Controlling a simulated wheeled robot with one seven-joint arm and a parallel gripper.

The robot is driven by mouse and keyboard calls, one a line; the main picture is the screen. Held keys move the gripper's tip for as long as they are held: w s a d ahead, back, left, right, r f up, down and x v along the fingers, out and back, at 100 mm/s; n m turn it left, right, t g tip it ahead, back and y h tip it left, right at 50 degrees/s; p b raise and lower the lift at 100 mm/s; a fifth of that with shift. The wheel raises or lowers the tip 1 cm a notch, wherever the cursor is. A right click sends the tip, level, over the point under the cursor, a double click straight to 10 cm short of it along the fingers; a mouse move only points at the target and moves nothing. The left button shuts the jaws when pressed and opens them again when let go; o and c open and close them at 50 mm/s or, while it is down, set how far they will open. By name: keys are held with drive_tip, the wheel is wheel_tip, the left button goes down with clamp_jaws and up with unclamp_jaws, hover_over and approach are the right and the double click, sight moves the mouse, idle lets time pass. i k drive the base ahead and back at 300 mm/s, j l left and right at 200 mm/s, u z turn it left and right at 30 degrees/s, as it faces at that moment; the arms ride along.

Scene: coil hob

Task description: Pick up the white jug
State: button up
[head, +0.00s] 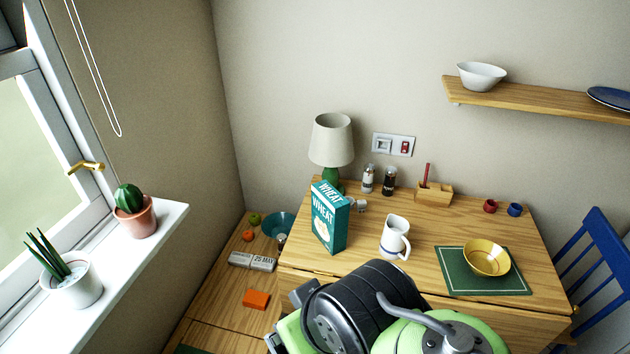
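The white jug (393,238) stands upright on the wooden table, right of the teal cereal box and left of the green mat. Its handle is on its right side, toward the front. Nothing touches the jug that I can see. My arm's green and black links fill the bottom middle of the head view, just in front of the jug. My gripper itself cannot be made out; it is hidden behind the arm or out of frame.
A teal cereal box (329,218) stands close left of the jug. A yellow bowl (486,258) sits on a green mat (457,281) at right. A lamp (331,142), two shakers and a wooden holder (433,194) stand at the back. A blue chair (592,262) is at right.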

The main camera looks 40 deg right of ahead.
sight(394, 242)
drive_tip(key=k+z, duration=0.1)
drive_tip(key=z, duration=1.5)
